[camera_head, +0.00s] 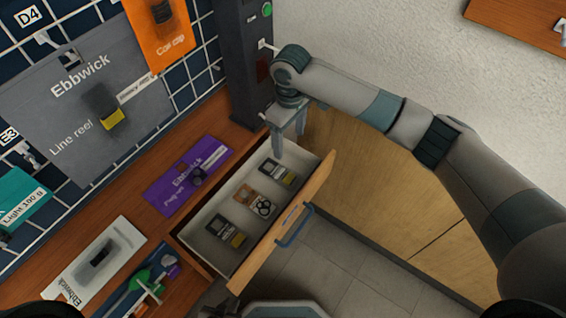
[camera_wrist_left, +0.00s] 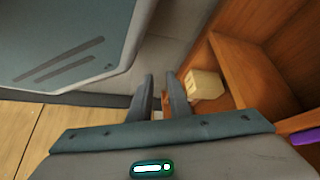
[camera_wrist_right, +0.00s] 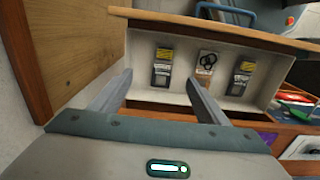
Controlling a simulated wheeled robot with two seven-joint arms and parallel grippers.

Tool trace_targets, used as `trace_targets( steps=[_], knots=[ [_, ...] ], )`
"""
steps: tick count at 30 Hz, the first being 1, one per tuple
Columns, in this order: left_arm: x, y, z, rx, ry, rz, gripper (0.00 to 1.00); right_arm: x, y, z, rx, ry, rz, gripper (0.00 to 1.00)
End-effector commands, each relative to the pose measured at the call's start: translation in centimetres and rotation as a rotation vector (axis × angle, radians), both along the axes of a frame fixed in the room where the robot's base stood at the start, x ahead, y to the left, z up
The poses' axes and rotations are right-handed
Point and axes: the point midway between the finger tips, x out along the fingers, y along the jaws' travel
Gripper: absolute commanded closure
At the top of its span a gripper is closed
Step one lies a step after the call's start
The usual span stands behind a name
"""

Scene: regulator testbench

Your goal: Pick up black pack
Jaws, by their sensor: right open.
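An open drawer (camera_head: 208,243) holds three packs in a row. Two are dark with yellow labels: one at the far end (camera_head: 278,172), nearest my right gripper, and one at the near end (camera_head: 228,232). Between them lies an orange-brown pack with black rings (camera_head: 255,201). In the right wrist view the dark packs show at left (camera_wrist_right: 163,67) and right (camera_wrist_right: 240,76). My right gripper (camera_head: 289,138) is open and empty above the drawer's far end, apart from the packs. My left gripper (camera_wrist_left: 160,82) has a narrow gap between its fingers and holds nothing visible.
The drawer front (camera_head: 283,222) has a blue handle (camera_head: 294,228). A purple Ebbwick card (camera_head: 187,176) lies on the wooden bench beside the drawer. A dark post (camera_head: 243,70) stands near my right gripper. A cream block (camera_wrist_left: 205,85) sits in a wooden compartment near my left gripper.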

Motion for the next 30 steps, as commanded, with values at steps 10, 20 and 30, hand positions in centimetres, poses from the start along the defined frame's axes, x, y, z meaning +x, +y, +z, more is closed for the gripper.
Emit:
trace_targets(
  steps=[10,20,30],
  knots=[
    [-0.1,0.0,0.0,0.000,0.001,0.000,0.83,-0.3,1.0,0.3,0.003,0.000,0.016,0.31],
    [-0.6,0.3,-0.1,0.004,0.015,0.000,0.83,-0.3,0.9,-1.0,0.003,0.002,0.015,0.31],
    [-2.9,1.3,-0.7,0.024,0.074,0.001,0.83,-0.4,1.0,-6.6,0.001,0.003,0.015,0.31]
  ],
)
